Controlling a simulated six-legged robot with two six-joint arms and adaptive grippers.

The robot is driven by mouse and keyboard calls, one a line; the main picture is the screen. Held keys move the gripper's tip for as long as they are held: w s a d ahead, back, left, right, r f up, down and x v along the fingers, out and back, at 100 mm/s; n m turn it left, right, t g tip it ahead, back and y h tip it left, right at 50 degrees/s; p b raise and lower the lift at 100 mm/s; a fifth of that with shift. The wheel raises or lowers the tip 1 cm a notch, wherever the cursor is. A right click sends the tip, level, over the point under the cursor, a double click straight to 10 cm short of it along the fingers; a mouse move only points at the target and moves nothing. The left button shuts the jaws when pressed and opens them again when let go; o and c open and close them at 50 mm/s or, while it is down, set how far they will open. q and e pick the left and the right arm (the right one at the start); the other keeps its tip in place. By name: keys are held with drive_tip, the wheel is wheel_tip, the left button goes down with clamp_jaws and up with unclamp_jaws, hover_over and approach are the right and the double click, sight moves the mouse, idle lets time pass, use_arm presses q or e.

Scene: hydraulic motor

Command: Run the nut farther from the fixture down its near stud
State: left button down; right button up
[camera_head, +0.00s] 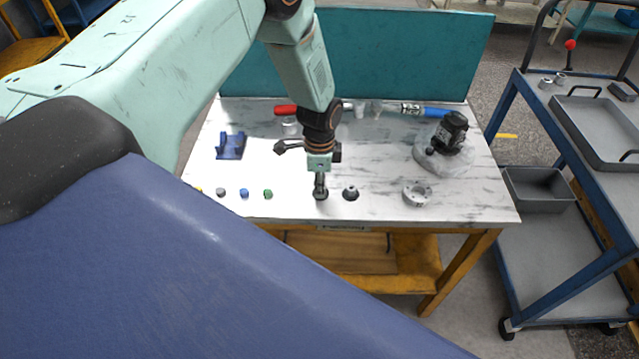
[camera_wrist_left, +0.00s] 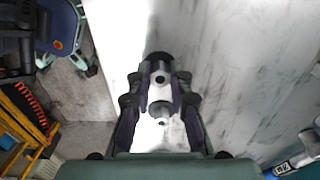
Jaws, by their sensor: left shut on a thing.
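My left gripper (camera_head: 320,182) points straight down at the front middle of the marble-topped table. It is shut on a small grey round part, likely a nut (camera_wrist_left: 160,106), seen between the fingers in the left wrist view. A dark round base (camera_head: 321,196) lies just under the fingertips; whether a stud runs through the part is hidden. A second dark base with a grey top (camera_head: 351,193) stands close by on the right, apart from the gripper. A grey ring-shaped part (camera_head: 417,194) lies farther right. I cannot tell which is the fixture. My right gripper is not in view.
A blue cradle (camera_head: 231,146) and small coloured pieces (camera_head: 244,193) lie to the left. A black motor (camera_head: 451,133) rests on a pale base at the right. Tools, including a red handle (camera_head: 285,109), lie along the teal back panel (camera_head: 400,55). A blue cart (camera_head: 560,150) stands right.

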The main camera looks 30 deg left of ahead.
use_arm(q)
drive_tip(key=shift+r, duration=0.1)
drive_tip(key=shift+r+p, duration=2.25)
drive_tip(key=shift+r, duration=0.7)
drive_tip(key=shift+w, duration=0.1)
